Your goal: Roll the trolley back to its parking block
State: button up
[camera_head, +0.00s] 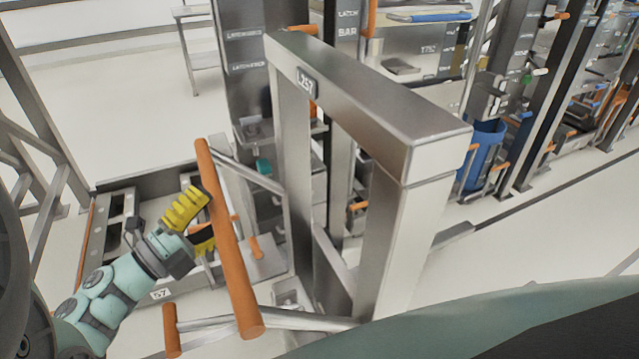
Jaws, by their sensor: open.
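A thick orange handle bar (230,255) slants down through the left middle of the view, held on metal arms that run to the steel frame. My gripper (203,219), with yellow fingers, is open behind and left of the bar. The bar passes in front of its fingertips; I cannot tell if they touch it. The trolley seems to be the steel structure joined to this bar, with a tall frame (350,95) labelled L257. Its wheels are hidden. I cannot make out the parking block for certain.
A low grey platform (112,188) with a raised back edge lies beyond my arm. Machine columns (245,65) stand close behind the frame. A blue bin (482,150) stands at the right. Pale floor (520,240) is open at right, and a small table (198,12) stands at the back.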

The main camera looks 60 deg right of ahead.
jog(key=shift+x, duration=1.6)
jog(key=shift+c, duration=0.2)
grip_shut()
